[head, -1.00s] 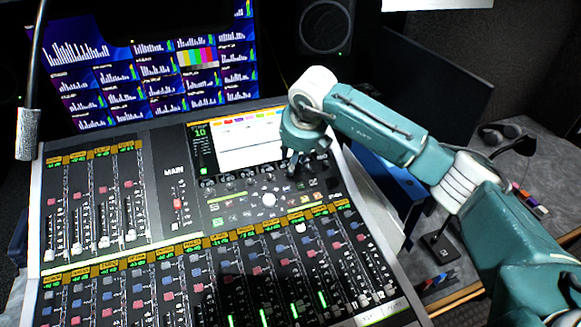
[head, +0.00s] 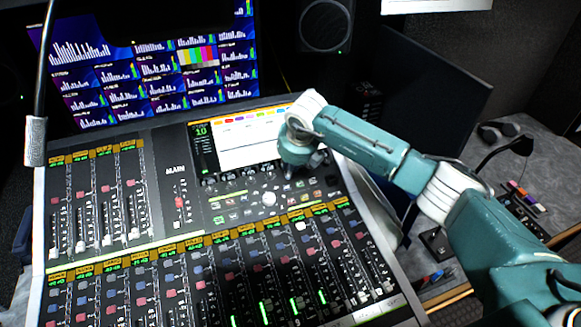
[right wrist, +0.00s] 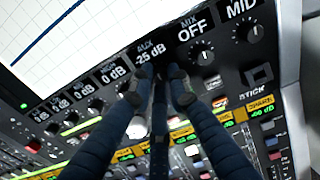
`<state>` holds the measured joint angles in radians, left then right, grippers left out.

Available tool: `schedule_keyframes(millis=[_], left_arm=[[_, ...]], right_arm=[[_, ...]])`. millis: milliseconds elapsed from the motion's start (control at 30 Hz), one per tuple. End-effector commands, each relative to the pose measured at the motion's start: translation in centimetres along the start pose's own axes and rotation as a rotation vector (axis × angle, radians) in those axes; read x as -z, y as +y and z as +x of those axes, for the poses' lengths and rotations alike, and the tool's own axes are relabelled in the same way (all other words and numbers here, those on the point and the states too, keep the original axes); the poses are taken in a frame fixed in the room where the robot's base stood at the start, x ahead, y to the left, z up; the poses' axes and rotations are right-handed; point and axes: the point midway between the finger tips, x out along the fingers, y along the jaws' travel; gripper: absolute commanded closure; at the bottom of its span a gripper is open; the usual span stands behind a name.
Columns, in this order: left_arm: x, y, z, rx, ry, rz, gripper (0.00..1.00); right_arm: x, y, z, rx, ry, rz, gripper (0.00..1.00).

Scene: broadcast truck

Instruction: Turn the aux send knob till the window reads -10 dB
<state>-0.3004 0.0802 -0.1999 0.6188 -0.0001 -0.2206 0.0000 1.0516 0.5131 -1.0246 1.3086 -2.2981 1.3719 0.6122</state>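The aux window (right wrist: 149,63) reads -25 dB in the right wrist view, under the label AUX on the mixing console (head: 176,160). In the head view my right gripper (head: 290,172) is over the knob row below the console screen (head: 246,143), partly hidden by my wrist. My left gripper is not in view.
Neighbouring knobs sit close by: the OFF knob (right wrist: 202,52) and the MID knob (right wrist: 249,31) to the right, others to the left. Faders and buttons fill the console below. A monitor wall (head: 150,70) stands behind, and a dark screen (head: 430,90) stands to the right.

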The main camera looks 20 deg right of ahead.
Motion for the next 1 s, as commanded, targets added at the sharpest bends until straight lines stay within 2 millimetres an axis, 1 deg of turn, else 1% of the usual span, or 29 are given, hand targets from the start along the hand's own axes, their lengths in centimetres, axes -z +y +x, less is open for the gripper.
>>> schedule_keyframes(millis=[267,467,667,1000], left_arm=[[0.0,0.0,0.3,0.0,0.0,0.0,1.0],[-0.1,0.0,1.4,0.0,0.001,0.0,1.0],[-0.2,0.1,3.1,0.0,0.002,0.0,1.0],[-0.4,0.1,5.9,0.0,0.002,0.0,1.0]], right_arm=[[-0.2,-0.1,-0.1,0.001,-0.006,0.026,1.0],[-0.2,-0.2,0.1,0.0,-0.008,0.115,1.0],[-0.2,-0.3,0.1,-0.002,-0.01,0.273,1.0],[-0.3,-0.4,0.1,-0.007,-0.012,0.597,1.0]])
